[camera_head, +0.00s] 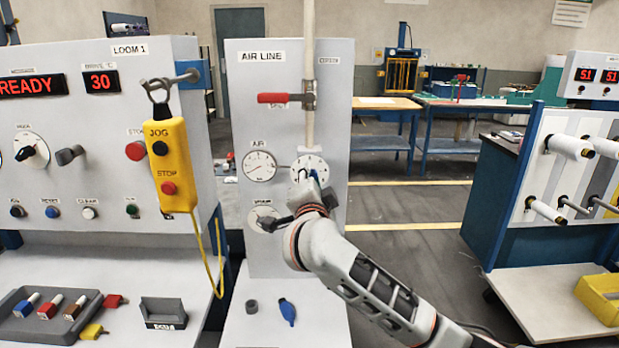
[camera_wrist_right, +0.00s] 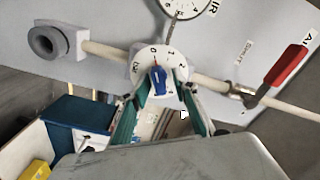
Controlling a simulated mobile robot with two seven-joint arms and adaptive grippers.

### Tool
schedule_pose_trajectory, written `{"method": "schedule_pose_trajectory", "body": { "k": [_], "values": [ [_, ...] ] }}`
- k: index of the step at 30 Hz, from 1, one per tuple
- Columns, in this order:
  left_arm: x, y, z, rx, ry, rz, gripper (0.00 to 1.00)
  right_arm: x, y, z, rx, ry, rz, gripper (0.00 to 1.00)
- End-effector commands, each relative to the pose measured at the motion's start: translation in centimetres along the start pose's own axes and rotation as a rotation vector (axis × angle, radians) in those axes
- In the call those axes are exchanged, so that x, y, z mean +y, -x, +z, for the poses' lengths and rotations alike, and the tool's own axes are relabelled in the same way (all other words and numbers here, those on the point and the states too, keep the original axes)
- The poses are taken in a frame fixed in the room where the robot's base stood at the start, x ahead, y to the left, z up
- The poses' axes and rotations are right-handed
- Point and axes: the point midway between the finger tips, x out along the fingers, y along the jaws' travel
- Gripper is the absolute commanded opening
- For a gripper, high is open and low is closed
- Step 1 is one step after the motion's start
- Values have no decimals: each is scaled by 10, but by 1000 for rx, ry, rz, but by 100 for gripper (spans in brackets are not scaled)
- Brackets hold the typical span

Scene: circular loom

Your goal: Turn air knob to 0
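The air knob's white dial (camera_head: 311,165) is on the grey AIR LINE panel, to the right of the round AIR gauge (camera_head: 260,166). In the right wrist view the dial (camera_wrist_right: 176,58) shows a 0 and a 1 near its upper rim. The blue air knob (camera_wrist_right: 158,80) stands on the dial, its narrow end toward the 0 side. My right gripper (camera_wrist_right: 160,84) has its green fingers on either side of the knob, with gaps visible. In the head view my right gripper (camera_head: 308,177) covers the dial's lower part and hides the knob. My left gripper is not in view.
A red-handled valve (camera_head: 273,98) sits on the pipe above the dial. A black knob (camera_head: 268,222) is close to my right wrist. A yellow jog pendant (camera_head: 172,165) hangs to the left. A blue teardrop-shaped piece (camera_head: 287,312) lies on the shelf below.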

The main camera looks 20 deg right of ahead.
Motion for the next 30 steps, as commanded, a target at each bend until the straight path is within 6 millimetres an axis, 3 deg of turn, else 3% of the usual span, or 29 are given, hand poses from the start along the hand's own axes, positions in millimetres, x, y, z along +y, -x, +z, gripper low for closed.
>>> {"method": "schedule_pose_trajectory", "body": {
  "k": [7, 21, 30],
  "values": [
    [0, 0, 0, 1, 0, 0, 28, 0, 7, 3, -5, -3, -1, 28],
    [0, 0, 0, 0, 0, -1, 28, 0, 67, 3, -7, -4, 0, 28],
    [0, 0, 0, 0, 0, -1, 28, 0, 72, 3, -6, -3, 1, 28]
  ]
}}
